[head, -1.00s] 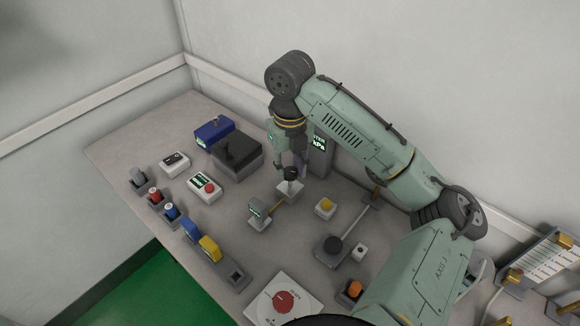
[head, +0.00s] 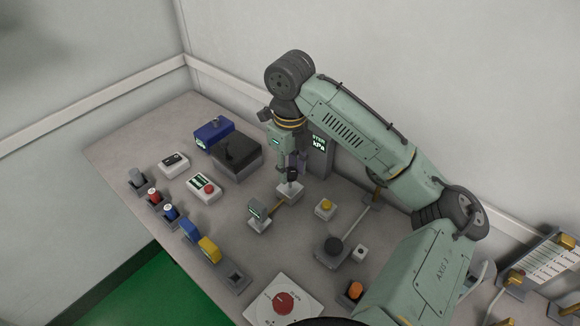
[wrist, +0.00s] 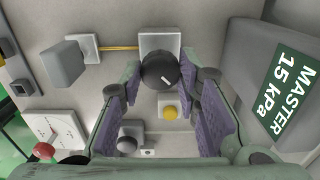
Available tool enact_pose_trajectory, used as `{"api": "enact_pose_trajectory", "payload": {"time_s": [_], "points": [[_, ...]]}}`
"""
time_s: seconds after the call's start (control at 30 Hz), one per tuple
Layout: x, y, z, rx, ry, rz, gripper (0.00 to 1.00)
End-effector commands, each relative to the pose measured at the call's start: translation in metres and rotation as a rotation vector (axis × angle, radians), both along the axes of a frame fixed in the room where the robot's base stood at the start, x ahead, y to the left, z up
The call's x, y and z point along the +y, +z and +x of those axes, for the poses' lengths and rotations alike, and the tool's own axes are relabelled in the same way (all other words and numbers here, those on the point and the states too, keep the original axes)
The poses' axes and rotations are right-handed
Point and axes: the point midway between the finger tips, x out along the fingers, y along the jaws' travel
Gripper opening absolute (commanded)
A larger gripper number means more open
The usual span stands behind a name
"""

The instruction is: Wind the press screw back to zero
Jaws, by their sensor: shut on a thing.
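The press screw's black knob (head: 292,175) sits on a white block (head: 289,193) near the middle of the bench. My gripper (wrist: 159,85) points down and is shut on the knob. A brass rod (head: 274,209) links the block to a small grey gauge (head: 258,210), whose reading is too small to make out. The grey master unit (head: 319,155) stands behind; its screen (wrist: 286,90) reads MASTER 15 kPa in the wrist view.
A red dial (head: 283,302) is at the front. A dark box (head: 238,156) stands left of my gripper.

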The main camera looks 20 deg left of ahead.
Motion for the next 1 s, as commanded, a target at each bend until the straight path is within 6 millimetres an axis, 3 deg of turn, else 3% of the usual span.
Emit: {"api": "enact_pose_trajectory", "payload": {"time_s": [0.17,0.2,0.5,0.83,1.0], "points": [[0.0,-0.004,-0.003,0.01,0.004,-0.007,0.02],[0.0,-0.004,-0.003,0.01,0.004,-0.007,0.32],[0.0,-0.002,-0.001,0.004,0.001,-0.003,0.51],[0.0,0.002,0.0,0.001,-0.001,-0.002,0.51],[0.0,0.025,0.001,-0.002,-0.001,-0.003,0.51]]}}
